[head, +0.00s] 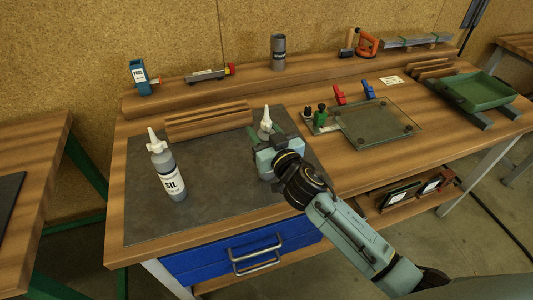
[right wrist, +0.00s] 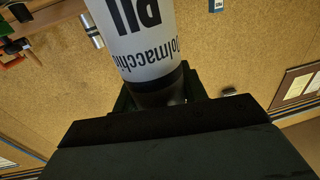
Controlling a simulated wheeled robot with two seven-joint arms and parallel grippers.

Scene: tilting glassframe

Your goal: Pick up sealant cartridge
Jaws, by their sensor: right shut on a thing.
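A sealant cartridge with a white nozzle (head: 265,124) is at the right part of the dark mat, mostly hidden behind my right gripper (head: 272,156). The right gripper is shut on it. In the right wrist view its white body (right wrist: 143,35) with large black letters rises from the dark jaws (right wrist: 160,95). I cannot tell whether its base touches the mat. A second cartridge (head: 169,174), grey with a white nozzle and a label reading SIL, stands upright on the left of the mat, apart from the gripper. My left gripper is not in view.
The dark mat (head: 215,205) has free room between the cartridges. Wooden strips (head: 208,120) lie behind it. A glass pane (head: 375,124) with red and blue clamps lies to the right, and a green tray (head: 481,91) beyond. A raised shelf (head: 310,72) runs along the back.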

